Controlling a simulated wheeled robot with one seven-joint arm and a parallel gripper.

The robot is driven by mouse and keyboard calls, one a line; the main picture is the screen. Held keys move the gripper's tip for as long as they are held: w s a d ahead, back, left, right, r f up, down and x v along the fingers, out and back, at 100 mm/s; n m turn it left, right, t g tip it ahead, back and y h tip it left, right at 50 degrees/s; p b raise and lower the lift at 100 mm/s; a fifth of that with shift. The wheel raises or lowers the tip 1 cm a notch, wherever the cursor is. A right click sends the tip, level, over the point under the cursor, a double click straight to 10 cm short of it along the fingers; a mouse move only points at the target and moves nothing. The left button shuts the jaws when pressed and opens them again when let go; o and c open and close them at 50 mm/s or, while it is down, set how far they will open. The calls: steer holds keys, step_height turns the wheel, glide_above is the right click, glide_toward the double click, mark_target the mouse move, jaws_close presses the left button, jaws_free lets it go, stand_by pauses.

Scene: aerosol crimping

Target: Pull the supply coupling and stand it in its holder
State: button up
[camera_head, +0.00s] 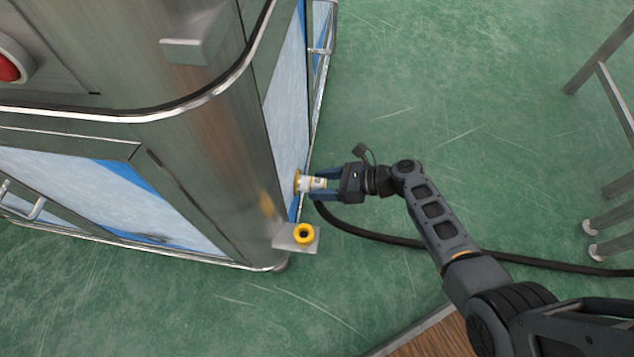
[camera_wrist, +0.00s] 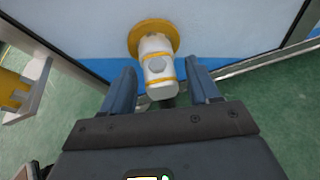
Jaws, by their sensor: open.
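The supply coupling (camera_head: 316,184) is a whitish cylinder with yellow bands, seated at a yellow round port (camera_head: 297,182) on the machine's side panel. It also shows in the wrist view (camera_wrist: 158,66), with its yellow port ring (camera_wrist: 153,36) behind it. My gripper (camera_head: 325,185) is open, its fingers on either side of the coupling; in the wrist view (camera_wrist: 160,90) gaps show beside it. The holder (camera_head: 304,234) is a yellow ring with a dark hole on a small metal bracket (camera_head: 283,238). It shows partly at the wrist view's left edge (camera_wrist: 14,88). The ring is empty.
A black hose (camera_head: 370,234) hangs from the coupling area and runs right across the green floor. The metal machine cabinet (camera_head: 205,165) stands left, with a protruding rail. A metal-legged stand (camera_head: 598,75) is at right. The floor between is mostly clear.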

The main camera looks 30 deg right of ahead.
steer(key=shift+c, duration=0.3)
steer(key=shift+w+d, duration=0.1)
jaws_close()
steer(key=shift+d, duration=0.1)
steer(key=s+d+p, duration=0.1)
steer(key=s+d, duration=0.1)
steer(key=s+d+p, duration=0.1)
steer(key=d, duration=0.1)
steer(key=shift+s+d, duration=0.25)
steer(key=shift+s, duration=0.1)
stand_by(1.3)
steer(key=shift+a, duration=0.1)
